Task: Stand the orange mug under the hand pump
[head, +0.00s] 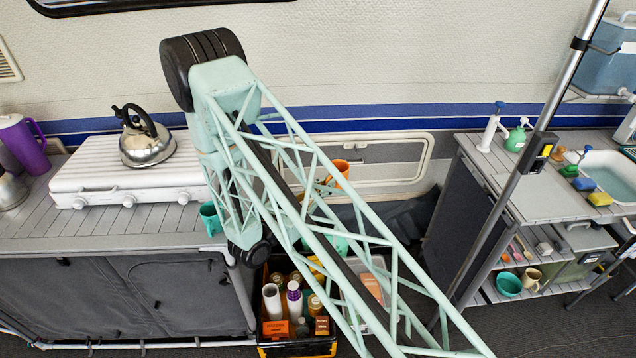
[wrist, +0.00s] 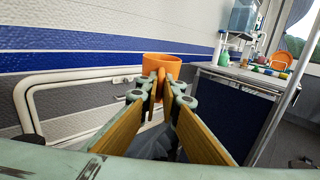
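The orange mug (wrist: 161,66) is at the tips of my gripper (wrist: 160,88) in the wrist view. The fingers close in on an orange part below its rim, apparently the handle. The mug looks roughly upright and is held in the air. In the head view the mug (head: 341,168) shows partly behind my lattice arm, above the gap between the two counters. My fingers are mostly hidden there. A white hand pump with a blue top (head: 491,132) stands at the back left of the right counter, well to the right of the mug.
A green pump bottle (head: 516,139), a sink (head: 609,172) and sponges are on the right counter. A slanted metal pole (head: 513,178) stands before it. A kettle (head: 147,143) sits on the left stove. A bottle crate (head: 297,347) is on the floor between the counters.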

